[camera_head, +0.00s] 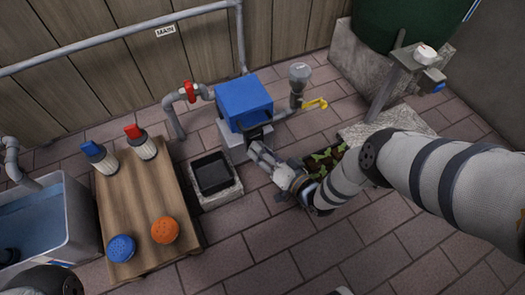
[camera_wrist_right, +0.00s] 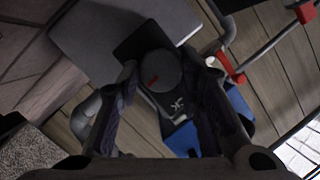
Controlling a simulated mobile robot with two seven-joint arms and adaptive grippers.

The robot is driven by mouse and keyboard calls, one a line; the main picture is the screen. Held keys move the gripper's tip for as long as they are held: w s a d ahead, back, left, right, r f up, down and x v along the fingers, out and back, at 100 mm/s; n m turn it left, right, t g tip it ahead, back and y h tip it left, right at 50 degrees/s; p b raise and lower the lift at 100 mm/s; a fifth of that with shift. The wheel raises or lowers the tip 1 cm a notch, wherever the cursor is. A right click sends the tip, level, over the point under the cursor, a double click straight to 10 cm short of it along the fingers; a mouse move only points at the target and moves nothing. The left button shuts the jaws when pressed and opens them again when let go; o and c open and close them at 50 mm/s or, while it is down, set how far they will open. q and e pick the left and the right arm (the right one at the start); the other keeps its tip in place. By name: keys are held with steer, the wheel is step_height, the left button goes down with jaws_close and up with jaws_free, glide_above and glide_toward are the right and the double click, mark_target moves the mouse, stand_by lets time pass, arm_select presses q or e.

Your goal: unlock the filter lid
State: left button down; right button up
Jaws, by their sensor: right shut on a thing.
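A blue box-shaped filter housing (camera_head: 243,98) stands on a pale block by the fence. Its dark front is partly hidden by my right gripper (camera_head: 256,146). In the right wrist view, a round grey knob (camera_wrist_right: 163,72) with a red mark sits on a dark panel (camera_wrist_right: 143,42), between the fingers of my right gripper (camera_wrist_right: 168,76). The fingers are closed in on the knob from both sides. My left gripper is not in view.
A pipe with a red valve (camera_head: 190,92) is left of the housing, and a yellow lever (camera_head: 315,104) is right. A black tray (camera_head: 212,173) sits in front. A plant bed (camera_head: 322,162) lies near my right arm.

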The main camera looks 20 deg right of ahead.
steer(key=shift+m, duration=0.5)
steer(key=o, duration=1.2)
steer(key=v, duration=1.2)
steer(key=shift+d+f, duration=0.1)
steer(key=shift+d, duration=0.05)
